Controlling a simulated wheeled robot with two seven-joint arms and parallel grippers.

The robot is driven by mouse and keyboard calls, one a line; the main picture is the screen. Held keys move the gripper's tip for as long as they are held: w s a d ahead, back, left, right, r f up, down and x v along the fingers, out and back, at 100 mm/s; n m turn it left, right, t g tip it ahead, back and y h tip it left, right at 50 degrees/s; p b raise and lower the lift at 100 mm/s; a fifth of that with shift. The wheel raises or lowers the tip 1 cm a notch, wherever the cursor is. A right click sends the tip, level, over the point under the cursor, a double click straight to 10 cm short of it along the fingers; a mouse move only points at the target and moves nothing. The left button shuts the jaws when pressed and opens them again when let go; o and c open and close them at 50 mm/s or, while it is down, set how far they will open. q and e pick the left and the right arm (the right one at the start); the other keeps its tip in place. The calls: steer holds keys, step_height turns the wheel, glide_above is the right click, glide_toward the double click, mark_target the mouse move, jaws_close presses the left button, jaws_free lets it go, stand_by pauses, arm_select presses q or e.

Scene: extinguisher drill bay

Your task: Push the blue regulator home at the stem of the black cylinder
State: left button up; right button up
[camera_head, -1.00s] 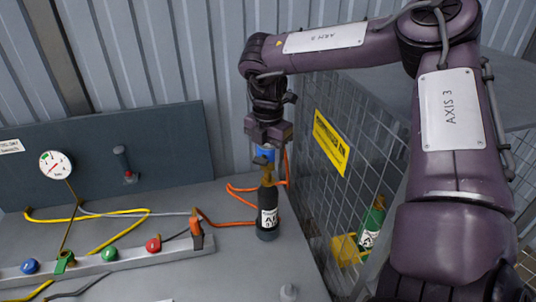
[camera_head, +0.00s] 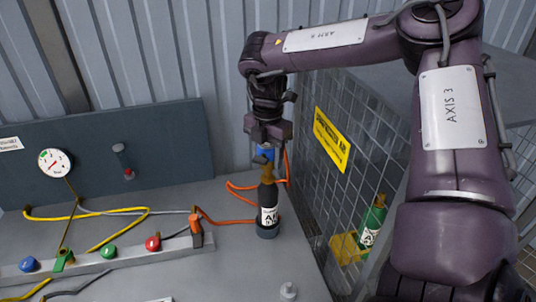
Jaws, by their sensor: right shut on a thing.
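The black cylinder (camera_head: 268,208) stands upright on the grey bench, with a white label and a brass-coloured stem at its top. The blue regulator (camera_head: 264,153) is directly above the stem, with an orange hose running from it. My right gripper (camera_head: 267,143) points down from above and is shut on the blue regulator. The regulator looks in line with the stem and very close to it; whether it is fully seated cannot be told from this view. My left gripper is not in view.
A wire-mesh cage (camera_head: 345,175) with a yellow sign stands right of the cylinder, a green cylinder (camera_head: 373,220) inside it. A rail (camera_head: 130,252) with coloured knobs lies at the front left. A gauge (camera_head: 54,162) is on the back panel. Hoses cross the bench.

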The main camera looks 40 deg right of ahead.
mark_target(268, 166)
steer(key=shift+f, duration=0.25)
stand_by(0.4)
steer(key=shift+f+b, duration=0.95)
steer(key=shift+b, duration=0.05)
steer(key=shift+f+b, duration=0.65)
steer(key=shift+f, duration=0.1)
stand_by(0.8)
steer(key=o, duration=1.1)
steer(key=shift+r, duration=0.4)
step_height(268, 166, up, 7)
steer(key=shift+r+b, duration=0.1)
steer(key=shift+b, duration=0.45)
